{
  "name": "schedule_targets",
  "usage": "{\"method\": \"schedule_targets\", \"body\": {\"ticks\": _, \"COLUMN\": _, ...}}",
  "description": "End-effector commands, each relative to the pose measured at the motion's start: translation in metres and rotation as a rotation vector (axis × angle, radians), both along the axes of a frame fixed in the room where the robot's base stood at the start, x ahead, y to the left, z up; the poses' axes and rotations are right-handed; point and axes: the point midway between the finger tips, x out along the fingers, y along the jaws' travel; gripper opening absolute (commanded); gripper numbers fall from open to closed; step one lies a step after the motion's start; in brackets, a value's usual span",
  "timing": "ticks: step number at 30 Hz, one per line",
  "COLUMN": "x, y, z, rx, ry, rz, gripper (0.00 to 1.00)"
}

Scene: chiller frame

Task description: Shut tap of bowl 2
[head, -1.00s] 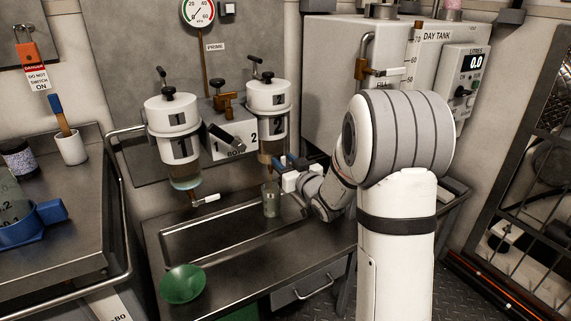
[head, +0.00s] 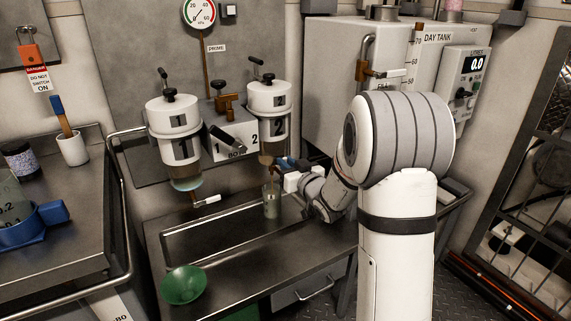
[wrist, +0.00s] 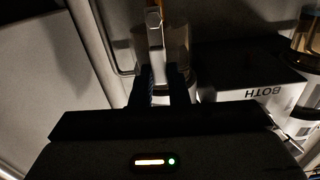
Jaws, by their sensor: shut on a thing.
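Bowl 2 (head: 267,128) is a white-topped glass bowl marked 2, mounted on the back wall with brown liquid low in it. Its tap is below it, mostly hidden by my gripper in the head view. My gripper (head: 282,163) is at this tap, under the bowl. In the wrist view, my gripper (wrist: 165,88) is shut on the pale tap handle (wrist: 154,35), which runs up between the dark fingers. A glass jar (head: 271,207) stands below the tap. The handle's exact turn cannot be told.
Bowl 1 (head: 180,145) hangs to the left with its own tap (head: 205,201). A selector block (head: 232,138) sits between the bowls. The day tank (head: 340,75) stands behind my arm, close on the right.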

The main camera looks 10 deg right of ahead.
Motion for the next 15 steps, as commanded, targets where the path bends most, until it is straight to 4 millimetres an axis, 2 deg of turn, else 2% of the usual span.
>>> {"method": "schedule_targets", "body": {"ticks": 15, "x": 0.007, "y": -0.021, "z": -0.004, "rx": 0.390, "ry": 0.127, "rz": -0.001, "gripper": 0.00}}
